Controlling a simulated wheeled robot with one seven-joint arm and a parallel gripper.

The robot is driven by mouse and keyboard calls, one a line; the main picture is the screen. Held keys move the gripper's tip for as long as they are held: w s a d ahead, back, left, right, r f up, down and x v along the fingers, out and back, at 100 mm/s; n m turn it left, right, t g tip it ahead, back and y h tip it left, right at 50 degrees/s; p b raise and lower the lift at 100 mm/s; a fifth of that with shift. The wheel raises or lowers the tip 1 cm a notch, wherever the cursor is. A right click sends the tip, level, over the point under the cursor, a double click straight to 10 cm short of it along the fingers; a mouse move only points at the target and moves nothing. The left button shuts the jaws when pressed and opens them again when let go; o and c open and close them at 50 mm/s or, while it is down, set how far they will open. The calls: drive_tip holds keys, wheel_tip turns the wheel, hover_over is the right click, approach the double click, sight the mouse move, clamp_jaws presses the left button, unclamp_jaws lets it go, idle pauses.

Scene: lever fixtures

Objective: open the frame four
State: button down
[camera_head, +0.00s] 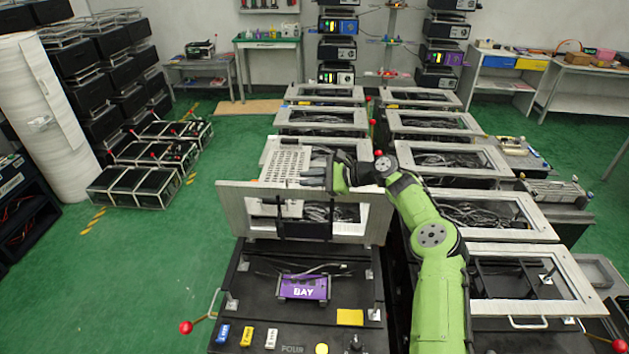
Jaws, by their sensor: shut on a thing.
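Frame four (233,208) is a pale rectangular frame with a window, at the middle of the head view. It stands raised, near upright, at the back of the black box (255,318) marked FOUR. A purple BAY module (303,287) and cables show uncovered in the box. My gripper (318,176) is at the frame's top edge, right of centre, shut on the frame. Its fingertips are small and partly hidden. A lever with a red ball (186,327) sticks out at the box's left side.
Similar boxes with flat frames (502,213) stand in rows behind and to the right. A perforated white plate (285,164) is just behind frame four. A yellow tag (350,317) and coloured labels lie along the box front.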

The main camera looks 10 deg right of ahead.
drive_tip(key=shift+w+d+f, duration=0.1)
drive_tip(key=shift+f, duration=0.05)
drive_tip(key=c, duration=1.2)
unclamp_jaws()
drive_tip(key=shift+w, duration=0.1)
drive_tip(key=shift+d, duration=0.15)
drive_tip(key=b+v, duration=0.1)
drive_tip(key=v, duration=1.4)
drive_tip(key=shift+s+d, duration=0.15)
drive_tip(key=shift+s, duration=0.05)
